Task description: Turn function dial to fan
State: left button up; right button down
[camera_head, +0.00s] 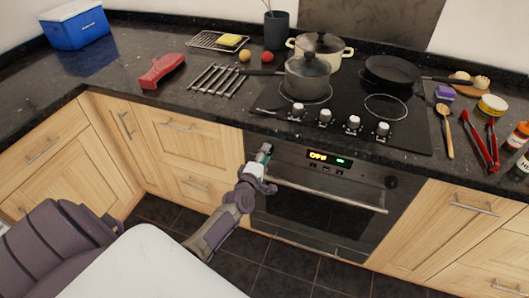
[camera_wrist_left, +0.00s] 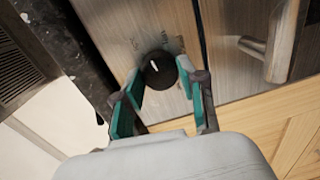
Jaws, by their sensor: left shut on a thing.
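The oven (camera_head: 318,205) is built in below the cooktop. Its display (camera_head: 318,156) appears to read OFF in orange, with a small green mark at right. The black function dial (camera_wrist_left: 160,72) shows in the left wrist view, its white mark pointing up and slightly left; the printed symbols around it are too blurred to read. My left gripper (camera_head: 264,155) is at the left end of the oven panel and hides the dial in the head view. In the left wrist view its teal-padded fingers (camera_wrist_left: 163,88) are shut on the dial from both sides. My right gripper is out of view.
A second dark knob (camera_head: 391,182) sits at the panel's right end. The oven handle (camera_head: 325,196) runs just below the panel. Cooktop knobs (camera_head: 353,124) stand above on the counter, with pots (camera_head: 308,76) behind. The floor (camera_head: 292,262) before the oven is clear.

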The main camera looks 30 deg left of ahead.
pick_arm(q)
jog(key=m+p, duration=0.1)
jog(key=m, duration=0.2)
jog(key=shift+d+m, duration=0.1)
jog(key=shift+m, duration=0.2)
jog(key=shift+m+y+p, duration=0.4)
jog(key=shift+m, duration=1.3)
jog(key=shift+f, duration=0.1)
jog(key=o, duration=1.1)
jog(key=shift+o, duration=0.2)
jog(key=shift+s, duration=0.15)
jog(key=v, duration=1.1)
jog(key=shift+s, duration=0.35)
